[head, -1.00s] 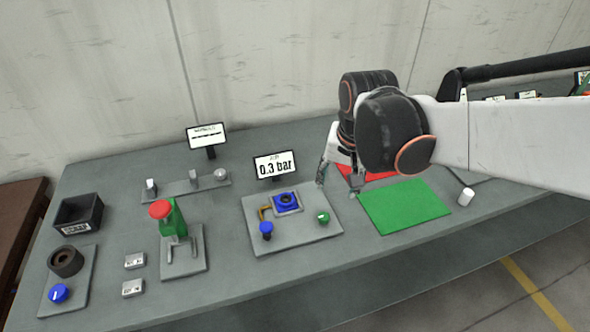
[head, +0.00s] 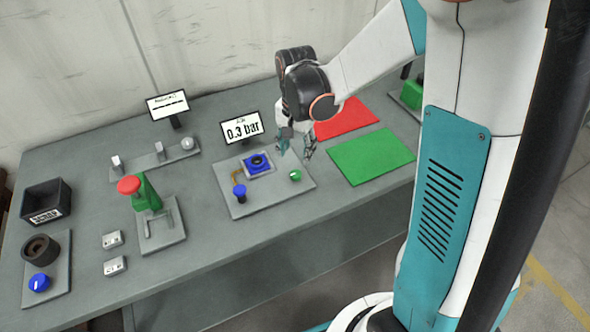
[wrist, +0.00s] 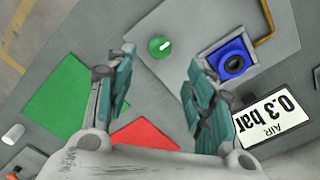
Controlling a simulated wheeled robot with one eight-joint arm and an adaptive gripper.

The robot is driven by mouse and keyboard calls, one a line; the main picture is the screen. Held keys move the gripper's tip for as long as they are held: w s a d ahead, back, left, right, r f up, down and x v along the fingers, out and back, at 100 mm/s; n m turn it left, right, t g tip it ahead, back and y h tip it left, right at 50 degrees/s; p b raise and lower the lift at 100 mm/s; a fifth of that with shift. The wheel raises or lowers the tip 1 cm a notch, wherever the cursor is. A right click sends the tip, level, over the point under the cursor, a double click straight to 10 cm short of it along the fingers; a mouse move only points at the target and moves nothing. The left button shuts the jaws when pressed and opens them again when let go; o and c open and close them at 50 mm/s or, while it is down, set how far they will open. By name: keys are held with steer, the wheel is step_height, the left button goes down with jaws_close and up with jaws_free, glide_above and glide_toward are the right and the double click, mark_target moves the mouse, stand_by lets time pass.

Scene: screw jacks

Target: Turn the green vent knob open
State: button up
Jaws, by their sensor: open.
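The green vent knob (head: 295,175) sits on the front right of a grey plate (head: 262,205), below the small display reading 0.3 bar (head: 241,127). In the wrist view the green knob (wrist: 160,47) is round with a pale pointer line, ahead of and between the fingers. My gripper (head: 296,150) is open and empty above the plate's right part, just behind the knob in the head view. In the wrist view its two teal fingers (wrist: 158,82) stand wide apart, not touching the knob.
A blue square fitting (head: 258,163) and a blue knob (head: 239,191) share the plate. A green mat (head: 371,157) and a red mat (head: 345,118) lie to the right. A green jack with red top (head: 139,190) stands left.

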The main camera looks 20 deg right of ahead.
mark_target(296, 173)
step_height(296, 173, down, 9)
steer(key=shift+b, duration=1.1)
steer(key=c, duration=1.1)
